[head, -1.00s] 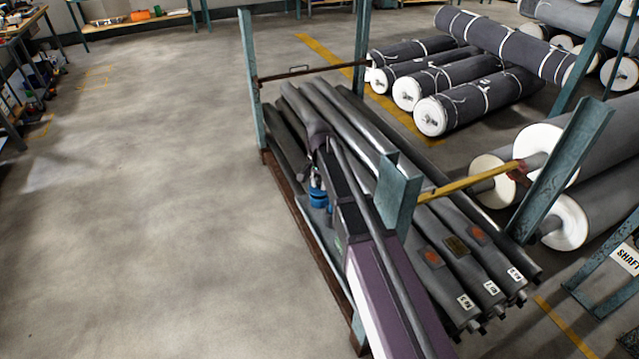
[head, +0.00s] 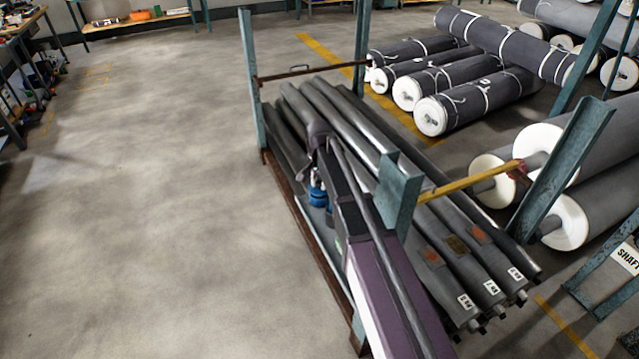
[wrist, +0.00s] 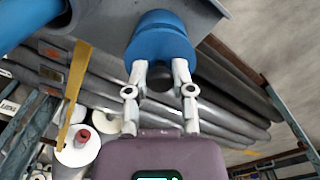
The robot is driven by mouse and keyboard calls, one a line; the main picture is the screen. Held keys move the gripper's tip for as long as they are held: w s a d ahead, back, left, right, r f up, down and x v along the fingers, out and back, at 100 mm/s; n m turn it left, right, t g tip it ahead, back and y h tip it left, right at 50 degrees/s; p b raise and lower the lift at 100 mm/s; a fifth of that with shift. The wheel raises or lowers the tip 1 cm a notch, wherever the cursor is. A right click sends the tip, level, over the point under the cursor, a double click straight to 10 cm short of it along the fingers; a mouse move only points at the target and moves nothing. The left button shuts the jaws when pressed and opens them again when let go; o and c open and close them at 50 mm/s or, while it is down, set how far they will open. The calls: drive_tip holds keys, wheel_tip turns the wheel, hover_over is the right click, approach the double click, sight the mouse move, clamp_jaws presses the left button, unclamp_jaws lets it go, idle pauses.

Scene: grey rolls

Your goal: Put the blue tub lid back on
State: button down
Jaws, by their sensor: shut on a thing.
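In the wrist view my gripper (wrist: 160,72) is shut on a round blue lid (wrist: 160,42), with a pale finger on each side of it. A larger blue rounded thing (wrist: 22,18), perhaps the tub, is cut off at the upper left corner, apart from the held lid. A grey flat surface (wrist: 100,14) lies behind both. In the head view a small blue thing (head: 317,196) shows beside my arm, low by the rack's left side. My arm hides much of that spot, and I cannot tell there which blue part is which.
A rack with teal posts (head: 249,75) and several long grey rolls (head: 335,115) surrounds my arm. A yellow bar (head: 470,184) sticks out on the right. White-ended rolls (head: 565,220) lie farther right. The floor (head: 150,200) to the left is clear.

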drive_tip(key=shift+f+b, duration=0.7)
drive_tip(key=shift+f, duration=0.05)
drive_tip(key=shift+c, duration=2)
unclamp_jaws()
drive_tip(key=shift+r, duration=0.25)
